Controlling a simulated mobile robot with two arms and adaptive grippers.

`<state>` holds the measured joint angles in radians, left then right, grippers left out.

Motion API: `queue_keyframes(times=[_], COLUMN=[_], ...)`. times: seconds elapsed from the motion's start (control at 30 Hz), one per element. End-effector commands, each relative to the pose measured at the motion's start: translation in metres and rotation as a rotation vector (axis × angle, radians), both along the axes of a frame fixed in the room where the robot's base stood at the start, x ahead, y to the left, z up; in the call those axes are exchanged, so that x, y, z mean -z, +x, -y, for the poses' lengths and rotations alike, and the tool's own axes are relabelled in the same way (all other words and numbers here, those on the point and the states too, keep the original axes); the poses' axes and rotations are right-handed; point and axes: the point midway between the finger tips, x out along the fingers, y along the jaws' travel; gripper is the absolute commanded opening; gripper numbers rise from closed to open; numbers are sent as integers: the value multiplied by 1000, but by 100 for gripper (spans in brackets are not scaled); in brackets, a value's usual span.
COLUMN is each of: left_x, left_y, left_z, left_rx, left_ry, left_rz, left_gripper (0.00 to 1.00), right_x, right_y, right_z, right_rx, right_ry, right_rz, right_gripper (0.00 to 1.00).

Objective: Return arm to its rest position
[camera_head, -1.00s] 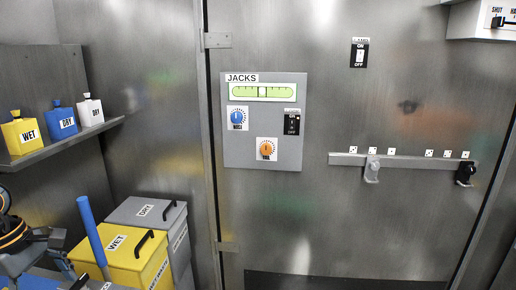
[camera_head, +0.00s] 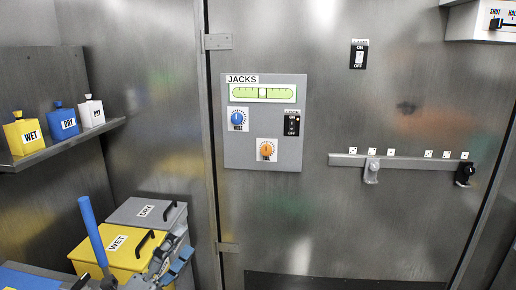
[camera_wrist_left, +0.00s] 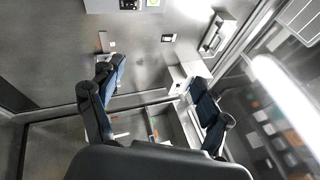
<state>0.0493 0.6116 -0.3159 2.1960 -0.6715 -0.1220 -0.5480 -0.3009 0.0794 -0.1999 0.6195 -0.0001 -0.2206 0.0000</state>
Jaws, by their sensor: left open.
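My left gripper (camera_head: 175,262) is at the lower edge of the head view, in front of the yellow WET bin (camera_head: 120,250) and the grey DRY bin (camera_head: 148,213). It has blue-grey finger pads and covers part of the bins' right side. In the left wrist view my left gripper (camera_wrist_left: 160,88) has its two dark fingers spread wide, with nothing between them. Most of the left arm lies outside the head view. My right gripper is in neither current view.
A shelf (camera_head: 70,143) on the left holds a yellow WET bottle (camera_head: 23,136), a blue DRY bottle (camera_head: 65,122) and a white DRY bottle (camera_head: 92,113). A blue rod (camera_head: 93,232) leans upward near the bins. The JACKS panel (camera_head: 263,120) and a rail (camera_head: 410,163) are on the metal wall.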

Motion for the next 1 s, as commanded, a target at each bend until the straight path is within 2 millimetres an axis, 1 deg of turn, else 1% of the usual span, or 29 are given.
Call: queue_keyframes(times=[0.03, 0.07, 0.1, 0.17, 0.2, 0.27, 0.3, 0.37, 0.4, 0.47, 0.5, 0.6, 0.7, 0.87, 0.9, 1.0], left_x=[21, 35, 55, 90, 116, 154, 178, 210, 227, 249, 261, 284, 299, 315, 321, 349], left_y=[1, 1, -1, -9, -18, -37, -53, -78, -96, -120, -136, -172, -206, -256, -261, -252], left_z=[-15, -26, -39, -56, -65, -75, -80, -83, -83, -82, -80, -75, -68, -55, -54, -54], left_rx=[-69, -113, -174, -267, -330, -425, -489, -577, -634, -707, -751, -852, -941, -1077, -1099, -1104], left_ry=[-150, -236, -346, -504, -607, -745, -829, -938, -999, -1072, -1114, -1197, -1261, -1338, -1345, -1332], left_rz=[-133, -212, -318, -479, -587, -742, -842, -980, -1060, -1164, -1225, -1358, -1473, -1636, -1659, -1660], left_gripper=[77, 77, 77, 77, 77, 77, 77, 77, 77, 77, 77, 77, 77, 77, 77, 77], right_x=[0, 0, 0, 0, 0, 0, 0, 0, 0, 0, 0, 0, 0, 0, -1, -2], right_y=[0, 0, 0, 0, 0, 0, 1, 1, 1, 1, 1, 1, 1, 1, 1, 2], right_z=[0, 0, 0, 0, 0, 0, 0, 0, 0, 0, 0, 0, 0, 0, 0, 0], right_rx=[0, 0, 0, 0, 0, 0, 0, 0, 0, 0, 0, 0, 0, 0, 0, 0], right_ry=[0, 0, 0, 0, 0, 0, 0, 0, 0, 0, 0, 0, 0, 0, 0, 0], right_rz=[0, 0, 1, 1, 1, 1, 1, 1, 1, 2, 2, 2, 2, 2, 2, 3], right_gripper=[39, 39, 39, 39, 39, 39, 39, 39, 39, 39, 39, 39, 39, 39, 39, 39])
